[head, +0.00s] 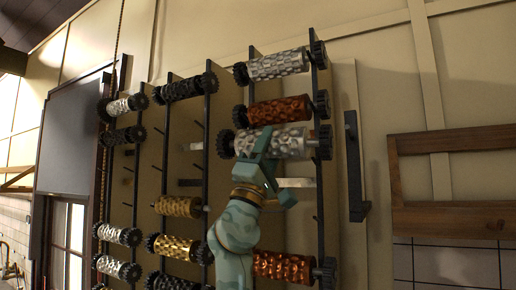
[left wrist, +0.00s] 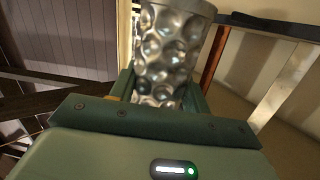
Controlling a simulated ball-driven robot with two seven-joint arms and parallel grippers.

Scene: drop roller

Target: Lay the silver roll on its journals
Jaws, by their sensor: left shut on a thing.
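A silver roll (head: 283,143) with a dimpled surface and dark toothed gears near its ends lies roughly level in front of the wall rack in the head view. My left gripper (head: 258,158) is shut on it from below, left of its middle. In the left wrist view the silver roll (left wrist: 168,55) fills the space between the two green fingers. I cannot tell whether the roll touches the rack's dark uprights (head: 250,93) or their pegs. The journals are not clearly visible behind the roll. My right gripper is not in view.
A copper roll (head: 280,110) sits directly above, with another silver roll (head: 278,65) higher. Another copper roll (head: 283,267) sits low behind my arm. A wooden frame (head: 455,140) is on the right.

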